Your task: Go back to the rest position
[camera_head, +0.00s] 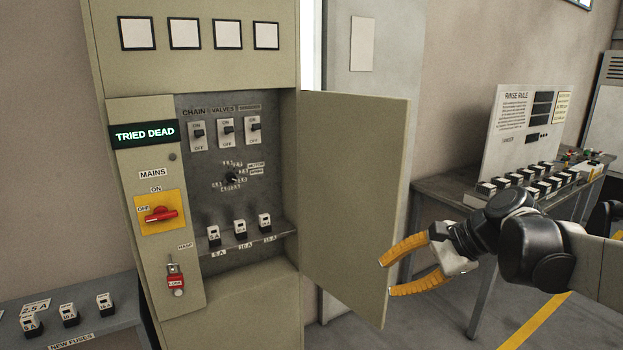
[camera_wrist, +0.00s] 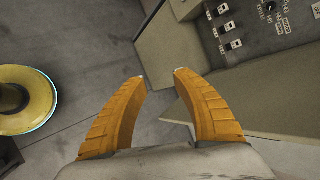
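My gripper (camera_head: 388,276) has two orange fingers, spread apart with nothing between them. In the head view it is at the right, in front of the outer part of the open cabinet door (camera_head: 355,190); I cannot tell whether it touches the door. The control cabinet (camera_head: 195,75) stands open, showing switches, a dial (camera_head: 233,178) and several fuses (camera_head: 240,227) on a ledge. Its display (camera_head: 146,134) reads TRIED DEAD. A red padlock (camera_head: 175,282) hangs below the red mains switch (camera_head: 160,215).
A bench (camera_head: 440,190) with a RINSE RULE board (camera_head: 520,130) and several black blocks stands behind my arm at the right. A NEW FUSES shelf (camera_head: 110,330) is at the lower left. A round yellow object (camera_wrist: 25,100) shows at the wrist view's left. Floor between is clear.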

